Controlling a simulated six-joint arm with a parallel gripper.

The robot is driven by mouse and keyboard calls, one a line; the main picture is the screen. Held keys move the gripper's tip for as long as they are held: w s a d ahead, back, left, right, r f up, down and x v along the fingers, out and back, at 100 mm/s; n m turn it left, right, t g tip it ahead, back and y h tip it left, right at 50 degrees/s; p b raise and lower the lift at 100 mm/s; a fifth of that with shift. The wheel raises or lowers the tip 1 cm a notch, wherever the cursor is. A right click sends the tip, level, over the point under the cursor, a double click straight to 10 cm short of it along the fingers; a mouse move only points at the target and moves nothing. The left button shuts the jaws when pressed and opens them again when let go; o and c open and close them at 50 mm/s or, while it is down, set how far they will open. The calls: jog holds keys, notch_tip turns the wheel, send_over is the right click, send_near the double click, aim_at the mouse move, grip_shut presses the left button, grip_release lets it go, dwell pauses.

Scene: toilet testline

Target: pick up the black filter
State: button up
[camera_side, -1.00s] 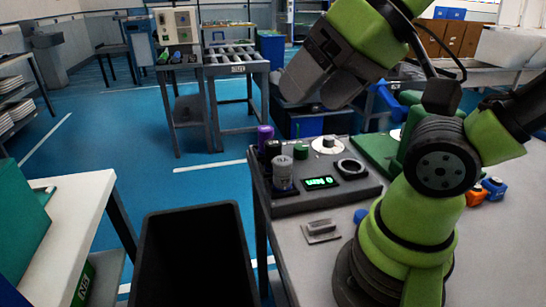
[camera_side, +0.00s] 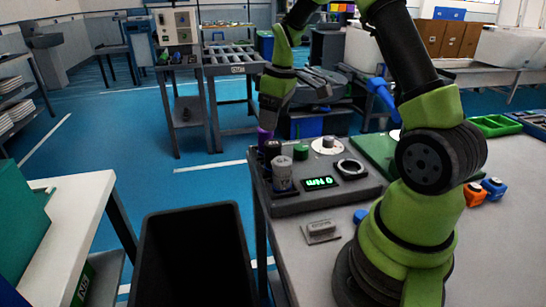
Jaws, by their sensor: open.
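A dark, black-topped cylinder (camera_side: 272,148), which looks like the black filter, stands upright near the left end of the black console (camera_side: 320,203). A purple cylinder (camera_side: 264,137) stands just behind it, and a grey canister with a dark top (camera_side: 283,180) stands in front. My gripper (camera_side: 268,125) points down just above the purple cylinder and the dark cylinder. It is open and appears empty. The fingertips are small and dark here, and I cannot tell whether they touch or overlap the purple cylinder.
A green-topped piece (camera_side: 300,152), a white disc with a knob (camera_side: 328,146), a black ring (camera_side: 351,168) and a lit display (camera_side: 321,183) are on the console. A grey block (camera_side: 321,232) lies in front. A black bin (camera_side: 195,260) stands left of the table.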

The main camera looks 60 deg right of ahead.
aim_at(273, 143)
jog(key=f, duration=0.4)
jog(key=shift+w+d+f, duration=0.15)
jog(key=shift+d+f, duration=0.25)
jog(key=shift+w+f, duration=0.25)
jog(key=shift+f, duration=1.35)
jog(key=shift+w+f, duration=0.2)
jog(key=shift+f, duration=1.35)
jog(key=c, duration=1)
